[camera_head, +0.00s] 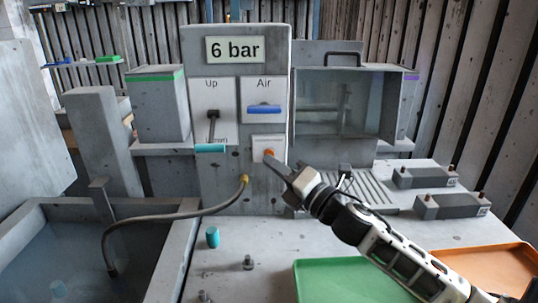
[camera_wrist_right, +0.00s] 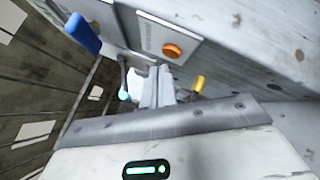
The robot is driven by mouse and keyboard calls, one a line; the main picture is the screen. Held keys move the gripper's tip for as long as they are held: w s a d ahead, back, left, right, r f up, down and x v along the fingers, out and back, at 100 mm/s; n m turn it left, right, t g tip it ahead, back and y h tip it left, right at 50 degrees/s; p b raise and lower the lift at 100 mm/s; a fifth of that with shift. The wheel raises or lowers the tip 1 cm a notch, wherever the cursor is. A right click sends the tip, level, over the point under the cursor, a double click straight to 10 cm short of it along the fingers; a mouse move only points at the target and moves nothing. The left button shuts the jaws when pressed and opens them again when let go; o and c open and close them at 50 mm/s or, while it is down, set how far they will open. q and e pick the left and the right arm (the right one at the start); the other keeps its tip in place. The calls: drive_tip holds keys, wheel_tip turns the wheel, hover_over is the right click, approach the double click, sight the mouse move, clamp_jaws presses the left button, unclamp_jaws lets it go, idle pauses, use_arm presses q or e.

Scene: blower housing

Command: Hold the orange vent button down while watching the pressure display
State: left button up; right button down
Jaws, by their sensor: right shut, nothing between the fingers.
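The orange vent button (camera_head: 268,155) sits on a white plate low on the grey panel. It also shows in the right wrist view (camera_wrist_right: 172,50), beyond and slightly right of the fingertips. The pressure display (camera_head: 235,50) at the top of the panel reads "6 bar". My right gripper (camera_head: 272,165) is shut and empty, its tips just below and right of the button in the head view. In the right wrist view its fingers (camera_wrist_right: 158,86) appear apart from the button. My left gripper is not in view.
Above the button is the blue Air handle (camera_head: 264,109). The Up lever (camera_head: 212,126) with a teal end is to its left. A hose (camera_head: 180,214) runs from the panel into the tank (camera_head: 188,245). A green tray (camera_head: 350,280) lies in front.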

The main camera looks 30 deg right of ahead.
idle(1.6)
drive_tip(key=shift+w+d, duration=0.2)
drive_tip(key=shift+w, duration=0.15)
drive_tip(key=shift+w+d, duration=0.2)
drive_tip(key=shift+w, duration=0.1)
idle(2.1)
idle(1.3)
drive_tip(key=shift+s+a, duration=0.4)
drive_tip(key=shift+s, duration=0.25)
drive_tip(key=shift+s, duration=0.1)
drive_tip(key=shift+s+a+p, duration=0.2)
drive_tip(key=shift+s+a, duration=0.25)
drive_tip(key=shift+s, duration=0.25)
drive_tip(key=shift+s+a+p, duration=0.15)
drive_tip(key=shift+s+a, duration=0.25)
drive_tip(key=shift+s, duration=0.25)
drive_tip(key=shift+s+a+p, duration=0.2)
drive_tip(key=shift+s+a, duration=0.25)
drive_tip(key=shift+s, duration=0.25)
